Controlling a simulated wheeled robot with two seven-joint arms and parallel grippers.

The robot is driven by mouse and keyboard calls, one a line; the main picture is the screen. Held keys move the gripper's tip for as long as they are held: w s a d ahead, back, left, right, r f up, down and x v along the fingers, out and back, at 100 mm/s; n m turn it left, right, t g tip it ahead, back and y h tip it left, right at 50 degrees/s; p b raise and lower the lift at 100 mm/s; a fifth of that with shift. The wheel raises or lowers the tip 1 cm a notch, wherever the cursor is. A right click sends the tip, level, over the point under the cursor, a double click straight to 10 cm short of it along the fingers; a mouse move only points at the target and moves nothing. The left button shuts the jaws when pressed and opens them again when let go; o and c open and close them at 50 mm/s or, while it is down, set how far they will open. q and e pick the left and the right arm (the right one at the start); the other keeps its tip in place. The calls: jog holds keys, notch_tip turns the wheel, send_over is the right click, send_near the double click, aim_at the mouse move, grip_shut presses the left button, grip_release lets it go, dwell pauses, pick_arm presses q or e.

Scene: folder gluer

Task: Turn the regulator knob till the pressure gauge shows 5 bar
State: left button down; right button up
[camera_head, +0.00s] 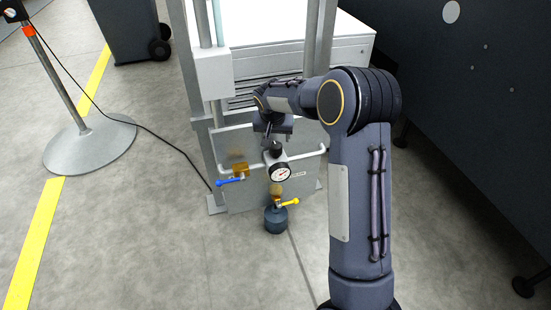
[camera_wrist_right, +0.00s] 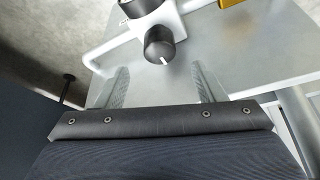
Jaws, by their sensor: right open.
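The regulator knob (camera_head: 276,149) is black and sits above the white-faced pressure gauge (camera_head: 280,173) on the grey panel (camera_head: 240,140). The gauge face is too small to read surely. In the right wrist view the knob (camera_wrist_right: 160,46) shows a white mark on its end. My right gripper (camera_head: 272,137) is over the panel, close to the knob. In the right wrist view my right gripper (camera_wrist_right: 160,72) is open, its two fingers spread to either side, with the knob just beyond the fingertips and nothing between them. My left gripper is out of view.
A blue-handled valve (camera_head: 230,181) is left of the gauge, and a yellow-handled valve (camera_head: 287,203) is below it above a dark cylinder (camera_head: 276,220). White pipes run along the panel. A stand with a round base (camera_head: 90,145) is at left. A dark machine fills the right.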

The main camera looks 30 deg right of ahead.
aim_at(276, 145)
jog(key=b+x, duration=0.2)
jog(key=x, duration=0.5)
jog(key=shift+w+d+f, duration=0.15)
jog(key=shift+f, duration=0.15)
jog(key=c, duration=1)
jog(key=shift+o, duration=0.2)
jog(key=shift+r+n+y+p, duration=0.15)
jog(key=shift+n+y+p, duration=0.35)
jog(key=shift+n+p, duration=0.75)
jog(key=shift+n+t+y+p, duration=0.5)
jog(key=shift+n+p, duration=0.5)
jog(key=shift+n, duration=0.75)
